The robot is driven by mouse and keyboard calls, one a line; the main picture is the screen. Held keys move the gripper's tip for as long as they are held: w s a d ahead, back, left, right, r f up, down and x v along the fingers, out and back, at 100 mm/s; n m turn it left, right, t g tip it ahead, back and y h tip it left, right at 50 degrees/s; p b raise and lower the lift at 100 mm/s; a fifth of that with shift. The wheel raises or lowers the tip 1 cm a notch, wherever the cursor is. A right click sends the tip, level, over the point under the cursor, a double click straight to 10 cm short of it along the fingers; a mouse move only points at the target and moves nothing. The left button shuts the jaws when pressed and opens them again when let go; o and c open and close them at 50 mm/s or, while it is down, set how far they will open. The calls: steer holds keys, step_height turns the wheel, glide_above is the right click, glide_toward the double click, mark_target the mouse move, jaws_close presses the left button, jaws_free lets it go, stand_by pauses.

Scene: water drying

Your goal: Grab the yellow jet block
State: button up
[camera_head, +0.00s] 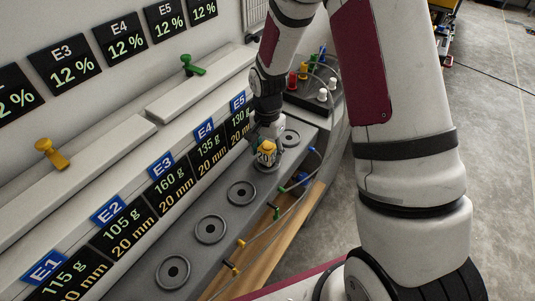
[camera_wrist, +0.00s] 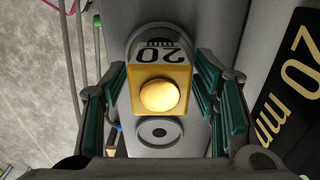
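The yellow jet block (camera_head: 266,148) stands on the grey ledge, over one of the round sockets near the E4 and E5 labels. In the wrist view the block (camera_wrist: 160,97) shows a pale yellow round knob and a white face marked 20. My gripper (camera_head: 264,135) is above and around the block in the head view. In the wrist view the green-padded fingers of my gripper (camera_wrist: 163,88) stand apart on its left and right sides. A narrow gap seems to show on each side; contact is not clear. The block's base is partly hidden.
Empty round sockets (camera_head: 210,229) line the grey ledge (camera_head: 222,254). A sloped panel with weight labels (camera_head: 123,224) runs close beside it. Green (camera_head: 193,66) and yellow (camera_head: 51,153) handles sit on white bars behind. Coloured knobs (camera_head: 303,71) stand at the far end. Cables run along the front.

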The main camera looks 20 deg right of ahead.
steer(key=c, duration=1)
jaws_close()
steer(key=shift+r, duration=0.1)
